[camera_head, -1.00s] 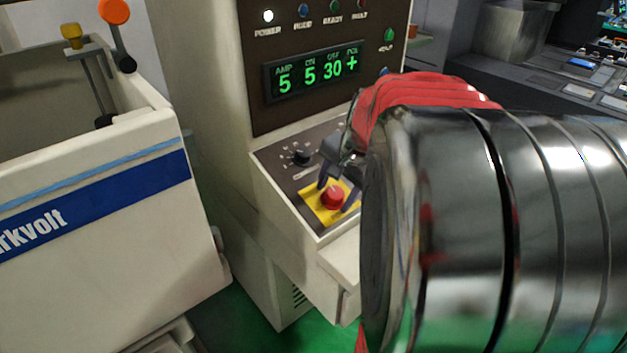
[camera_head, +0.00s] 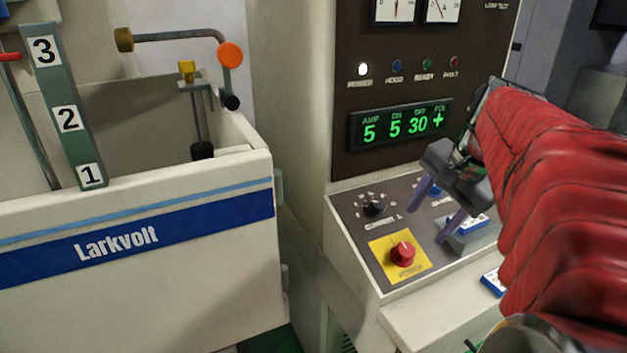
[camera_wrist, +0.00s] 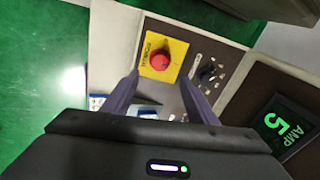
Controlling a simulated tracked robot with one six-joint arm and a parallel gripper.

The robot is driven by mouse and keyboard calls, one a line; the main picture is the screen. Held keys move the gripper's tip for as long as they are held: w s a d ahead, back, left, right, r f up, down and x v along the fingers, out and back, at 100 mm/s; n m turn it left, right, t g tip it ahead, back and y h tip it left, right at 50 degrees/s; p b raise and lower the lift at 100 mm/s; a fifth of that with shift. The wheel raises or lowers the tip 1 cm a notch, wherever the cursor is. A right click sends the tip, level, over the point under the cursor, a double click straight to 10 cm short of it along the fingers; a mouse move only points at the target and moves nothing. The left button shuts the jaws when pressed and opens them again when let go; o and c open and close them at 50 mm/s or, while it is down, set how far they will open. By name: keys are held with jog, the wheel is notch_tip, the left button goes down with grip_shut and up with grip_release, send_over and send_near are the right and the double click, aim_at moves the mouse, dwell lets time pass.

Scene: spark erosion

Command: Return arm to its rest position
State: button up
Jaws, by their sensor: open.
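My gripper (camera_head: 436,213) is open and empty, in front of the slanted control panel (camera_head: 352,215) in the head view. Its two purple-grey fingers point down toward the panel, to the right of the red button (camera_head: 403,253) on its yellow plate. My arm in its red sleeve reaches in from the right. In the wrist view my gripper (camera_wrist: 158,95) shows two spread fingers with nothing between them. The red button (camera_wrist: 160,60) lies beyond the fingertips there, apart from them. A black knob (camera_head: 374,205) sits up and left of the button in the head view.
A lit display (camera_head: 403,123) and indicator lamps are on the dark upright panel. A white Larkvolt tank (camera_head: 140,290) stands at left, with a numbered scale (camera_head: 67,118) and an orange-knobbed lever (camera_head: 230,54). Blue-and-white items lie near the ledge (camera_head: 435,325). Green floor shows in the wrist view.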

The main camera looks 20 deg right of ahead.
jog(key=shift+r, duration=0.2)
jog(key=shift+a, duration=0.15)
jog(key=s+a+f+n, duration=0.1)
jog(key=a+f+n, duration=0.2)
jog(key=a+n, duration=0.2)
jog(key=s+a+f+n+t, duration=0.1)
jog(key=a+n, duration=0.4)
jog(key=a, duration=0.7)
jog(key=s+a+f+n, duration=0.3)
jog(key=a+f+n, duration=0.2)
jog(key=a, duration=0.4)
jog(key=shift+a+f+n, duration=0.15)
jog(key=shift+n, duration=0.45)
